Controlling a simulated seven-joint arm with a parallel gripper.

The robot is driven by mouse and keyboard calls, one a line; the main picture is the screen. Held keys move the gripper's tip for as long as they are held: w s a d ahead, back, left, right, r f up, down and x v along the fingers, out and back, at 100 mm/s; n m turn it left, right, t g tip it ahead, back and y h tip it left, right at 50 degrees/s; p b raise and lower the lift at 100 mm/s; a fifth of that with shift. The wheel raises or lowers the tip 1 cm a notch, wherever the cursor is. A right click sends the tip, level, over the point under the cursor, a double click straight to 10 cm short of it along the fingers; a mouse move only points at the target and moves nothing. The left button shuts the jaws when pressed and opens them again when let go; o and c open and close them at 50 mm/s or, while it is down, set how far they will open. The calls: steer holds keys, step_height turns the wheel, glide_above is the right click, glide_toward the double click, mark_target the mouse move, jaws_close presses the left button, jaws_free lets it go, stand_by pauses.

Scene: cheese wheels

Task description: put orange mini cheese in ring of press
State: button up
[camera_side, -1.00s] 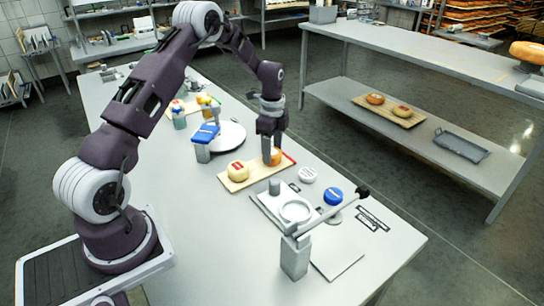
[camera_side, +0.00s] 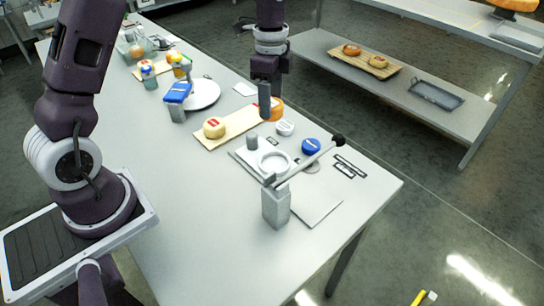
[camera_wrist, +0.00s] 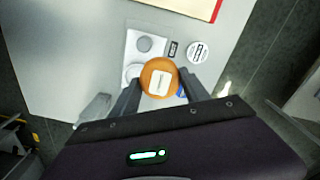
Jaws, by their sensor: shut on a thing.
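The orange mini cheese (camera_side: 277,109), with a pale label on top, is between the fingers of my gripper (camera_side: 266,103). In the wrist view the cheese (camera_wrist: 151,74) is gripped from both sides and appears held above the table. The press has a pale ring (camera_side: 274,162) on a flat base, a grey post and a lever with a black knob. The ring looks empty in the side view. In the wrist view the ring (camera_wrist: 130,72) is partly hidden by the cheese, and the cheese is not in it.
A wooden board (camera_side: 238,127) carries a yellow cheese (camera_side: 214,127) with a red label. A white disc (camera_side: 285,127) and a blue round piece (camera_side: 311,146) lie near the press. A short grey cylinder (camera_side: 252,142) stands beside the ring. The table's front left is clear.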

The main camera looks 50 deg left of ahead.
glide_toward(275, 165)
step_height(275, 165, down, 5)
steer(key=shift+s, duration=0.1)
steer(key=shift+f, duration=0.15)
steer(key=o, duration=1.4)
steer(key=shift+o, duration=0.2)
